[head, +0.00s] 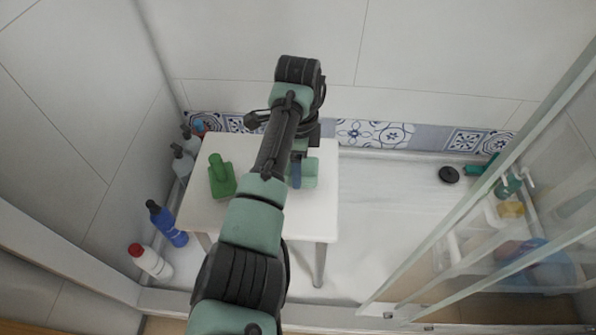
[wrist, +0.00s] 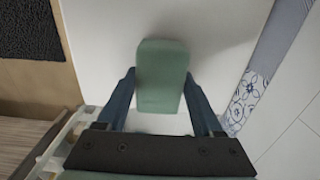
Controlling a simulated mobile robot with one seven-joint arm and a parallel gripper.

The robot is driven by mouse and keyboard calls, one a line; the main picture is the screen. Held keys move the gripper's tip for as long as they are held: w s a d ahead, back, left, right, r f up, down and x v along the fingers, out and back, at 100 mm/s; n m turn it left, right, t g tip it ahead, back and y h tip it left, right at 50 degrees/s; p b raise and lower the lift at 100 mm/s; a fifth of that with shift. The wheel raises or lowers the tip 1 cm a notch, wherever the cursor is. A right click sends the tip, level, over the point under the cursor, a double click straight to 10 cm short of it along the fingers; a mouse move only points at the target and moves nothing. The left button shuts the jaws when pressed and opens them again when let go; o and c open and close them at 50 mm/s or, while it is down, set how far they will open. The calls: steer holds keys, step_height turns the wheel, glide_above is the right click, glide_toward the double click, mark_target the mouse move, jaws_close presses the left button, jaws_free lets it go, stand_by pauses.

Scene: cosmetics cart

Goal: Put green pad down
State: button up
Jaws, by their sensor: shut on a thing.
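The pale green pad (wrist: 162,75) is a rounded block between the two blue fingers of my gripper (wrist: 160,92) in the wrist view. My gripper is shut on it. In the head view the pad (head: 310,171) shows at the right part of the white stool top (head: 262,222), beside a blue finger of my gripper (head: 297,173). My arm hides part of the pad and of the stool top. I cannot tell whether the pad touches the stool top.
A darker green handled object (head: 221,178) stands on the stool's left side. A blue bottle (head: 167,224), a white bottle with a red cap (head: 150,262) and grey bottles (head: 182,163) stand left of the stool. A glass panel (head: 470,210) is at the right.

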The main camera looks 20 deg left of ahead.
steer(key=shift+f, duration=0.4)
steer(key=shift+f, duration=0.2)
steer(key=o, duration=1.5)
steer(key=shift+r, duration=0.15)
step_height(320, 180, up, 12)
steer(key=p, duration=0.5)
steer(key=shift+p, duration=0.3)
